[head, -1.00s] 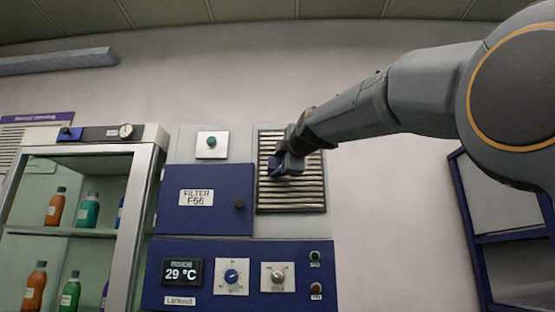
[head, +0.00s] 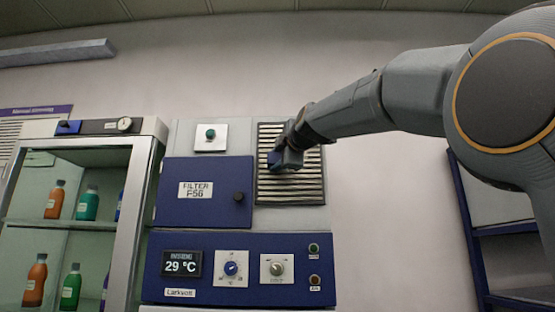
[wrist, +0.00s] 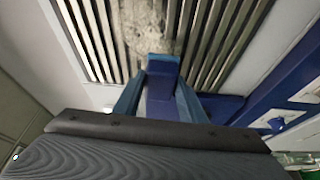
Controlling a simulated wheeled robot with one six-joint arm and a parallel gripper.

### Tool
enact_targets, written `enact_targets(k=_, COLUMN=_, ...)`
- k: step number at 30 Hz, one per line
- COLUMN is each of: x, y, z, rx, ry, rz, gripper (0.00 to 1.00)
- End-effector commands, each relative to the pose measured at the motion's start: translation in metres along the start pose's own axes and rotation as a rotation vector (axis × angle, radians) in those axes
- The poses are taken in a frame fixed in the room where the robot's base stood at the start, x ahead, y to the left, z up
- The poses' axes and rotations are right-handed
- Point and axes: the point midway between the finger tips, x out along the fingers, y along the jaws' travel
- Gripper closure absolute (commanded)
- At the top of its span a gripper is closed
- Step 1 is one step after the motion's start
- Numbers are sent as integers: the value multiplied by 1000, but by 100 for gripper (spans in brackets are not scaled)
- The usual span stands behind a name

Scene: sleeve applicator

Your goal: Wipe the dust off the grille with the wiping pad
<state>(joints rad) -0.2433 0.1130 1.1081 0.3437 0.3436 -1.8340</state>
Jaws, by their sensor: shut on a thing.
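The grille (head: 309,182) is a panel of pale slats with dark gaps, upright on the cabinet front. In the wrist view a grey, mottled dust patch (wrist: 150,27) covers the middle slats, while slats to either side look cleaner. My gripper (head: 281,158) is in front of the grille's left-middle part. In the wrist view its blue fingers are shut on the blue wiping pad (wrist: 163,78). The pad's far end is at the lower edge of the dust patch. I cannot tell whether it touches the slats. My gripper hides part of the grille in the head view.
Left of the grille is a blue filter door (head: 205,210) with a knob (head: 239,197). Below is a control panel (head: 205,291) with dials and a display. A glass-fronted cabinet (head: 143,190) with bottles stands at left, a blue rack (head: 467,225) at right. Bare wall lies between grille and rack.

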Motion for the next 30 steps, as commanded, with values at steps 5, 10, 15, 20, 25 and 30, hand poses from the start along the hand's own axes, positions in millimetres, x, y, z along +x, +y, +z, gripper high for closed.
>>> enact_targets(k=5, x=4, y=0, z=1, rx=0, ry=0, rz=-1, gripper=81)
enact_targets(k=10, x=6, y=0, z=3, rx=0, ry=0, rz=-1, gripper=81)
enact_targets(k=15, x=9, y=0, z=4, rx=0, ry=0, rz=0, gripper=81)
enact_targets(k=20, x=12, y=0, z=5, rx=1, ry=0, rz=0, gripper=81)
enact_targets(k=25, x=15, y=-1, z=6, rx=1, ry=0, rz=-1, gripper=81)
enact_targets(k=30, x=14, y=-1, z=9, rx=1, ry=-1, rz=1, gripper=81)
